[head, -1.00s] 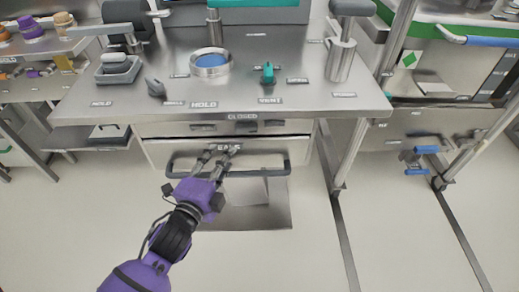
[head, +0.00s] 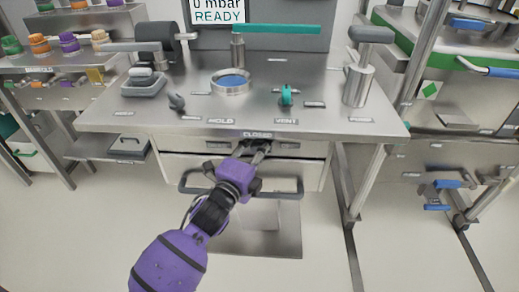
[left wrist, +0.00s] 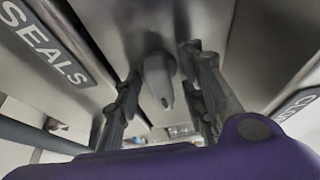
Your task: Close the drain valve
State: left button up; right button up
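My left gripper (head: 256,150) reaches up to the front edge of the middle bench, just under the CLOSED label (head: 257,134). In the left wrist view its two fingers (left wrist: 166,90) are apart. A grey tapered lever or knob (left wrist: 158,78) shows between them; I cannot tell whether either finger touches it. In the head view the gripper hides this part. No label names a drain valve that I can read. A valve with blue handles (head: 446,184) sits low under the right bench. My right gripper is not in view.
The steel bench top (head: 130,117) overhangs the gripper. A drawer with a dark bar handle (head: 291,188) lies just below, and its SEALS label (left wrist: 45,42) is close in the left wrist view. A bench leg (head: 366,185) stands to the right. The floor in front is open.

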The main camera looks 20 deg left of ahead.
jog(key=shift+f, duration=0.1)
pick_arm(q)
jog(key=c, duration=0.8)
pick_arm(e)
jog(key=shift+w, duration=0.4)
